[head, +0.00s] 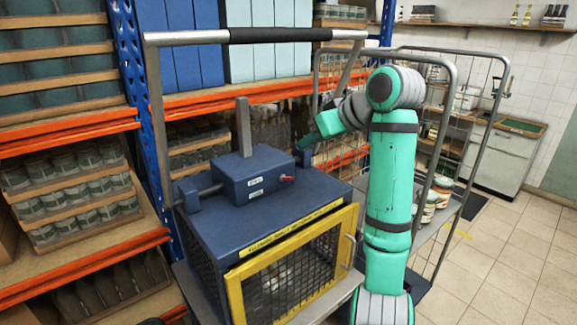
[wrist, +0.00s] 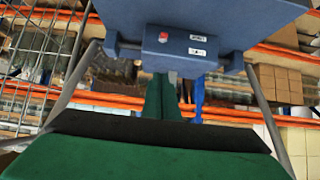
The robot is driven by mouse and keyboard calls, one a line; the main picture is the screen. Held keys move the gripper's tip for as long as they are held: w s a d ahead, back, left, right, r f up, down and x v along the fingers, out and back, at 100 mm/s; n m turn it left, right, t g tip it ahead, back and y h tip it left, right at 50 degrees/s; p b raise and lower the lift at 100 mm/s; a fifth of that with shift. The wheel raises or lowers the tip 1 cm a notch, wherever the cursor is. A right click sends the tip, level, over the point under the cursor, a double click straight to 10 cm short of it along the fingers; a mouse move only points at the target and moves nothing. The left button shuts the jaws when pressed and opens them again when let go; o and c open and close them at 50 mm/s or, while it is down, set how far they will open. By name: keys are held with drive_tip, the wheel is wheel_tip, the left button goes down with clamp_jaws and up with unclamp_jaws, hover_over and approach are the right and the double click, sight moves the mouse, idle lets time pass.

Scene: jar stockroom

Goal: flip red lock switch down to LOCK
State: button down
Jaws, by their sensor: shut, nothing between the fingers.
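A blue lock box (head: 250,175) sits on top of a dark blue cage cabinet with a yellow-framed mesh door (head: 290,270). The small red lock switch (head: 287,178) is on its front face, right of two white labels. In the wrist view the switch (wrist: 163,37) shows as a small red patch beside the labels on the lock box (wrist: 178,62); whether it is up or down is too small to tell. My gripper (head: 303,145) is shut and empty, behind and right of the switch in the head view, apart from it. Its green fingers (wrist: 163,97) point toward the box.
A grey post (head: 243,127) rises from the lock box. A trolley handle with a black grip (head: 280,34) crosses above. Shelves of jars (head: 70,185) stand at left, a wire cart (head: 455,120) at right. Tiled floor (head: 510,265) is clear at lower right.

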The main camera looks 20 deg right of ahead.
hover_over(288, 178)
drive_tip(key=f, duration=0.6)
drive_tip(key=shift+w+d+f, duration=0.15)
drive_tip(key=shift+w+d, duration=0.15)
drive_tip(key=shift+w, duration=0.05)
drive_tip(key=shift+s+d+f, duration=0.15)
drive_tip(key=shift+s+f, duration=0.1)
drive_tip(key=shift+f, duration=0.3)
drive_tip(key=shift+s+d+f, duration=0.1)
drive_tip(key=shift+s+f, duration=0.1)
drive_tip(key=shift+f, duration=0.3)
drive_tip(key=shift+s+f, duration=0.35)
drive_tip(key=shift+f, duration=0.35)
drive_tip(key=shift+f, duration=0.1)
drive_tip(key=shift+w+a+t, duration=0.1)
drive_tip(key=shift+t, duration=0.2)
drive_tip(key=shift+f+t, duration=0.1)
drive_tip(key=shift+t, duration=0.2)
